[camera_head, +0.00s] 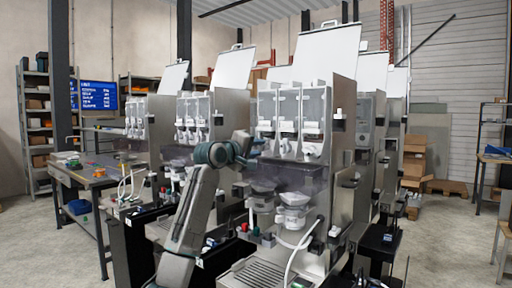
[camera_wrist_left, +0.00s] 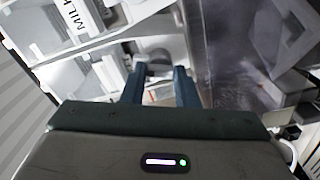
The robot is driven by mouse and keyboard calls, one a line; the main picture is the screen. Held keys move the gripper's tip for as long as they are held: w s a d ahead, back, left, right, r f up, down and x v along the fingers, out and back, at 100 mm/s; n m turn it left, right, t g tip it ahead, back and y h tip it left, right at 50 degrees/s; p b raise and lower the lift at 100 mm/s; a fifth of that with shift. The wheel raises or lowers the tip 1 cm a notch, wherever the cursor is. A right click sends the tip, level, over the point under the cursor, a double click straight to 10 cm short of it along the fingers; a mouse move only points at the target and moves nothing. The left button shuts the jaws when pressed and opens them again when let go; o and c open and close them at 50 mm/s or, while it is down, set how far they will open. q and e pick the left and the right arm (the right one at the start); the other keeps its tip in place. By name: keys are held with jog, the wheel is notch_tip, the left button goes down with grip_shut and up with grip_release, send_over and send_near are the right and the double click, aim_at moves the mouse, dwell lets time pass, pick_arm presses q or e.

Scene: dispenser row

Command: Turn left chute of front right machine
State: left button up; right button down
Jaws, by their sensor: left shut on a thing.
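The front right machine (camera_head: 341,110) is a steel dispenser with three clear canisters, each above a white chute. Its left chute (camera_head: 264,126) is partly hidden by my left gripper (camera_head: 256,144), which reaches in from the left at chute height. The middle chute (camera_head: 286,147) and right chute (camera_head: 312,150) show free to its right. In the left wrist view my left gripper's two blue-grey fingers (camera_wrist_left: 160,88) are shut on the pale left chute (camera_wrist_left: 156,57); its exact turn angle is hard to tell. My right gripper is not in view.
Funnel bowls (camera_head: 293,198) and a drip tray (camera_head: 254,273) lie below the chutes. A second dispenser (camera_head: 193,108) stands left behind my arm. A canister labelled MILK (camera_wrist_left: 75,20) shows in the left wrist view. A workbench (camera_head: 85,178) stands at far left.

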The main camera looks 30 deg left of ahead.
pick_arm(q)
jog(key=shift+n+p, duration=0.3)
jog(key=shift+n, duration=1.7)
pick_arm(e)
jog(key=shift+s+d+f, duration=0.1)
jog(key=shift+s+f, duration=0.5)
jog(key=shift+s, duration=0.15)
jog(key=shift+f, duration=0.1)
pick_arm(q)
jog(key=o, duration=1)
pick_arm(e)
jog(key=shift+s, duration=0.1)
